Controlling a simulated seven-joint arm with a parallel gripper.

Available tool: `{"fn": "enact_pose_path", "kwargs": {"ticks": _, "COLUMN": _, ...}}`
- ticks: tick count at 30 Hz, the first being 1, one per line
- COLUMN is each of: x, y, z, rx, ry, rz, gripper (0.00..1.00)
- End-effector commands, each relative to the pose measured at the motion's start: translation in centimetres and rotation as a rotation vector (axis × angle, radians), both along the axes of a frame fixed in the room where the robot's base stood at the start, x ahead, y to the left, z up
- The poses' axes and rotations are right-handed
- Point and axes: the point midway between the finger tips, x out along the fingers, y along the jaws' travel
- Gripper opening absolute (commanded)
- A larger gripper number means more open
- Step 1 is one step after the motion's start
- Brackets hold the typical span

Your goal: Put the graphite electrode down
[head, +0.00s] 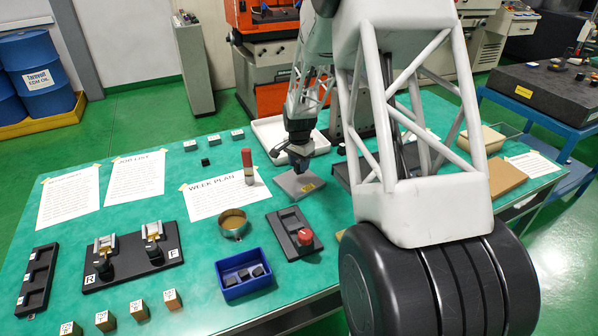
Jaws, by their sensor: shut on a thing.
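My gripper (299,163) is near the middle of the green table, just above a grey plate (293,188) with a small yellow label. It is shut on a dark piece, which I take to be the graphite electrode. The piece is small and mostly hidden by the jaws, so I cannot tell its shape or whether it touches the plate. A blue bin (229,294) at the front holds several dark blocks. A small black block (205,162) lies alone farther back, left of the gripper.
A red-topped marker-like thing (248,166) stands left of the gripper. A brass-coloured ring (233,224), a black base with a red knob (305,238) and a black fixture board (133,262) stand in front. A white tray (268,133) is behind. My arm hides part of the right side.

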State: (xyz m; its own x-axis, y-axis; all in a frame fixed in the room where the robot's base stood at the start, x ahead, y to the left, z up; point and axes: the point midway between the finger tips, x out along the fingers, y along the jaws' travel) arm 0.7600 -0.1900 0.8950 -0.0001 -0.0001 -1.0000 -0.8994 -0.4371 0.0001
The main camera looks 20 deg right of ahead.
Motion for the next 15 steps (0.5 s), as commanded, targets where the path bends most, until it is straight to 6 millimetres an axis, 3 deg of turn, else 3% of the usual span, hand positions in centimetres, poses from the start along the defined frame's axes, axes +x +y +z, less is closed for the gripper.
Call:
{"fn": "enact_pose_path", "kwargs": {"ticks": 7, "x": 0.0, "y": 0.0, "z": -0.4, "rx": 0.0, "ry": 0.0, "rz": 0.0, "gripper": 0.17}}
{"fn": "enact_pose_path", "kwargs": {"ticks": 15, "x": 0.0, "y": 0.0, "z": -3.0, "rx": 0.0, "ry": 0.0, "rz": 0.0, "gripper": 0.17}}
